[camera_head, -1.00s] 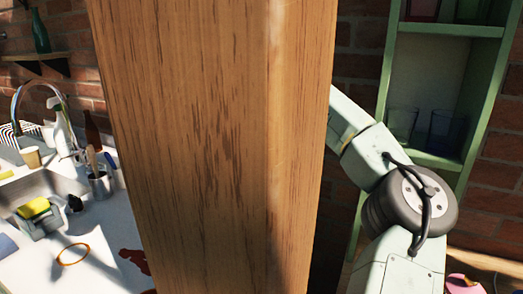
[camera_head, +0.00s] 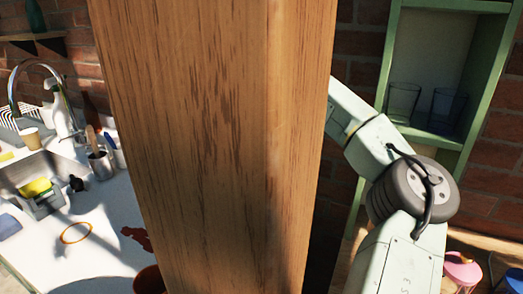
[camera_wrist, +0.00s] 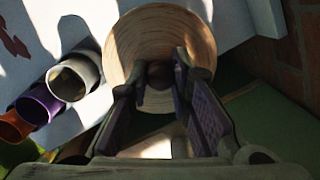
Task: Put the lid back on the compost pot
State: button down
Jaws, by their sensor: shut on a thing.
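My gripper (camera_wrist: 160,74) shows in the wrist view, its two dark fingers shut on the middle of a round, pale wooden piece (camera_wrist: 123,46), which looks like the lid. The gripped part is mostly hidden between the fingers. In the head view a wooden post hides my gripper and the lid; only my arm shows right of it. A reddish-brown pot (camera_head: 147,281) peeks out at the bottom, left of the post. I cannot tell whether it is the compost pot.
The wooden post (camera_head: 200,130) fills the middle of the head view. Left of it are a white counter (camera_head: 95,262), a sink and an orange ring (camera_head: 76,232). A green shelf (camera_head: 480,90) stands right. Several coloured cylinders, one grey (camera_wrist: 73,76), lie left in the wrist view.

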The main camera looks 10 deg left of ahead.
jog(key=shift+f+b, duration=0.4)
jog(key=shift+f, duration=0.4)
jog(key=c, duration=1.4)
grip_release()
jog(key=shift+o, duration=0.2)
